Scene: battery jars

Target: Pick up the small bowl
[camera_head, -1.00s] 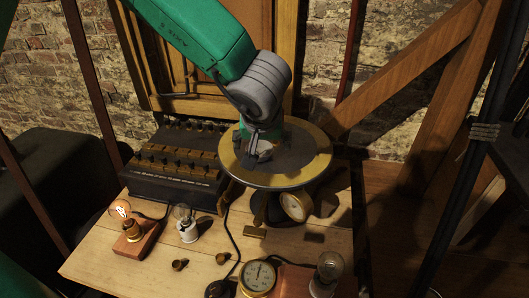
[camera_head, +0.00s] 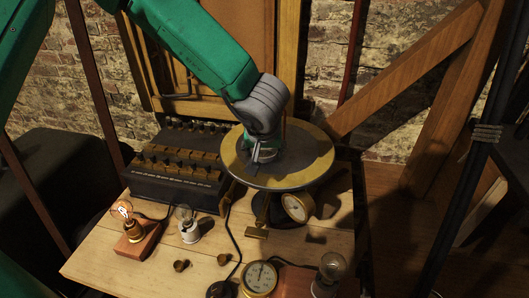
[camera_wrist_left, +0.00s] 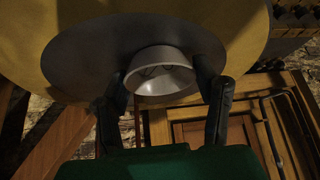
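The small bowl (camera_wrist_left: 160,76) is pale and stands on the dark centre of a round plate with a yellow rim (camera_wrist_left: 245,45). In the left wrist view it lies between the two fingers of my left gripper (camera_wrist_left: 162,88), which is open with one finger on each side. Whether the fingers touch the bowl I cannot tell. In the head view my left gripper (camera_head: 262,156) reaches down onto the round plate (camera_head: 315,165) and mostly hides the bowl. My right gripper is not in view.
A black switch box (camera_head: 175,170) stands left of the plate. A bulb on a wooden base (camera_head: 135,238), a white-based bulb (camera_head: 188,225), a round gauge (camera_head: 260,277) and another bulb (camera_head: 331,270) stand in front on the wooden table (camera_head: 105,260). A wooden frame stands behind.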

